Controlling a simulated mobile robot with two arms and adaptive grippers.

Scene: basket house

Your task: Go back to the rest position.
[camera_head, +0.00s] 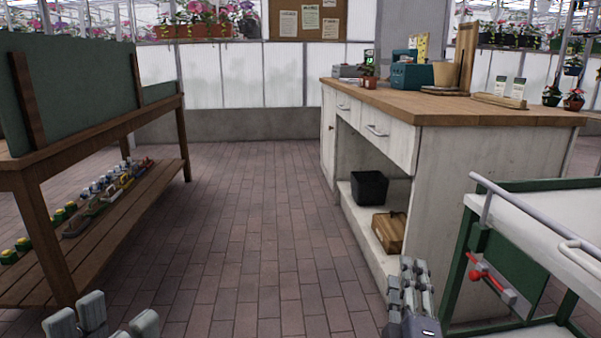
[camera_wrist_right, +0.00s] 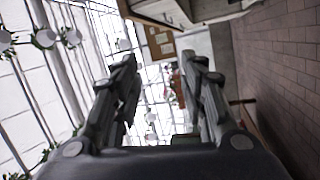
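My right gripper (camera_head: 411,272) is at the lower right of the head view, in front of the white counter's near end. In the right wrist view its two fingers (camera_wrist_right: 160,68) stand apart with nothing between them, so it is open and empty. My left gripper (camera_head: 112,318) shows only at the bottom left edge of the head view. Its grey fingertips are apart, with no object visible between them. The rest of the left gripper is cut off by the frame.
A wood-topped counter (camera_head: 450,103) stands at the right, with a black bin (camera_head: 369,188) on its lower shelf. A green-framed cart (camera_head: 545,215) is close at the right. A wooden bench (camera_head: 100,155) stands at the left. The brick floor (camera_head: 245,220) between them is clear.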

